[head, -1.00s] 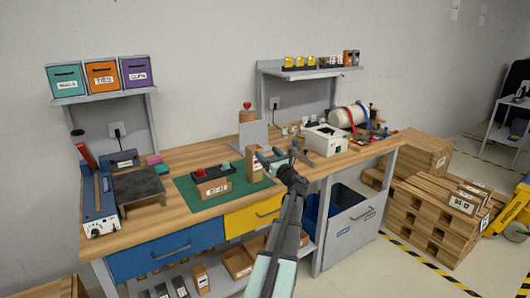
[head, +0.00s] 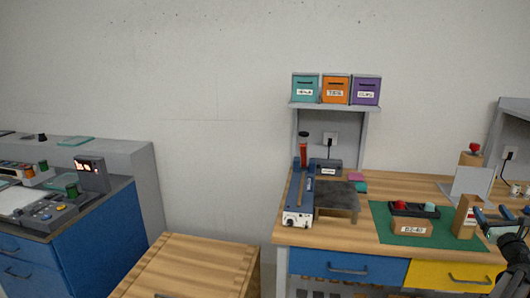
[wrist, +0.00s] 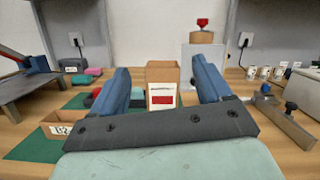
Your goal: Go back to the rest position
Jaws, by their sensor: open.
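My gripper (head: 492,217) is at the right edge of the head view, above the front right part of the wooden workbench (head: 345,228). In the wrist view its two blue fingers (wrist: 161,86) stand wide apart with nothing between them. An upright cardboard box (wrist: 162,88) with a red mark on its label shows beyond the fingers. In the head view this box (head: 465,217) stands just left of my gripper on the green mat (head: 383,222). Most of my arm is cut off by the frame edge.
A small labelled box (head: 411,227) and a black tray (head: 415,210) with a red piece sit on the mat. A blue sealer-like device (head: 299,200) stands at the bench's left. A control console (head: 60,205) and a wooden crate (head: 190,268) are further left.

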